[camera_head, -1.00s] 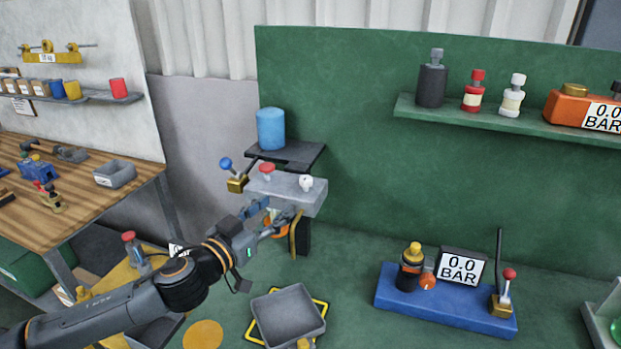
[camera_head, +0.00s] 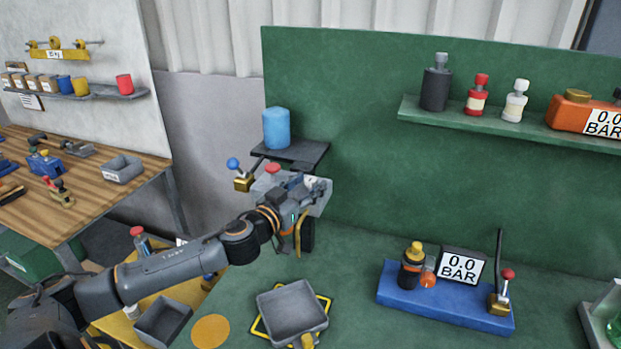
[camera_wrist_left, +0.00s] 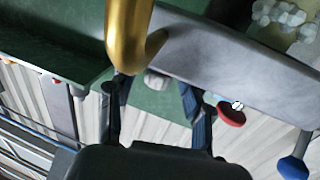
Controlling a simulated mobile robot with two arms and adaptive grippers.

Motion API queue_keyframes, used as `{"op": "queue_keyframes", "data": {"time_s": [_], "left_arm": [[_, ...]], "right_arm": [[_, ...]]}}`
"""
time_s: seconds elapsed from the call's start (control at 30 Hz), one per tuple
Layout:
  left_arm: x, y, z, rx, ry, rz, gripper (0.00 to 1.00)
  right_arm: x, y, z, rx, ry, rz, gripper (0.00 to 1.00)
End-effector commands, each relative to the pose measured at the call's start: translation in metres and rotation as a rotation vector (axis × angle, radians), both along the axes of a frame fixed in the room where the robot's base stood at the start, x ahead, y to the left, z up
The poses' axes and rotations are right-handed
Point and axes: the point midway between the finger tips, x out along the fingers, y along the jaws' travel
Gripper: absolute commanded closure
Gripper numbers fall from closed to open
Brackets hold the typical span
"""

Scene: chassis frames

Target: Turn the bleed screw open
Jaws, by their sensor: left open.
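A grey block (camera_head: 318,203) stands out from the green panel, with a red knob (camera_head: 272,169) on top and a blue-ended lever (camera_head: 233,163) on a brass fitting at its left. In the left wrist view, a small pale round knob (camera_wrist_left: 157,80) appears between the open fingers of my left gripper (camera_wrist_left: 152,92); contact cannot be told. It may be the bleed screw; no label confirms this. My right gripper is not in view.
A curved yellow tube (camera_wrist_left: 127,38) passes close to the left fingers in the wrist view. A blue can (camera_head: 276,128) stands on a dark shelf behind the block. A grey tray (camera_head: 291,316) lies below. A blue base (camera_head: 440,306) with a gauge reading 0.0 BAR stands right.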

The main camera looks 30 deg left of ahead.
Motion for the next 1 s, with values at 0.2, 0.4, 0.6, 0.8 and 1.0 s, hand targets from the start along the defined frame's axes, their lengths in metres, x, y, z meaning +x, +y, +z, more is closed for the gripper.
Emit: {"op": "queue_keyframes", "data": {"time_s": [0.2,0.4,0.6,0.8,1.0], "left_arm": [[0.0129,-0.0008,0.0014,0.000,-0.001,-0.002,0.50],[0.0144,-0.0008,-0.0001,0.001,0.000,-0.002,0.50],[0.0142,-0.0008,0.0000,0.001,0.000,-0.002,0.68],[0.0141,-0.0007,0.0002,0.001,0.000,-0.002,1.00],[0.0141,-0.0008,0.0003,-0.001,-0.001,0.008,1.00]], "right_arm": [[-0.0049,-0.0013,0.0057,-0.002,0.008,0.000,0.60],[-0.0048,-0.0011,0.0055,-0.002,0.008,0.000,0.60],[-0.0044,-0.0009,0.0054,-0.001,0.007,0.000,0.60],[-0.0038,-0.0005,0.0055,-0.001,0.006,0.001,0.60],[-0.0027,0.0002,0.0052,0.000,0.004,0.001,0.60]]}}
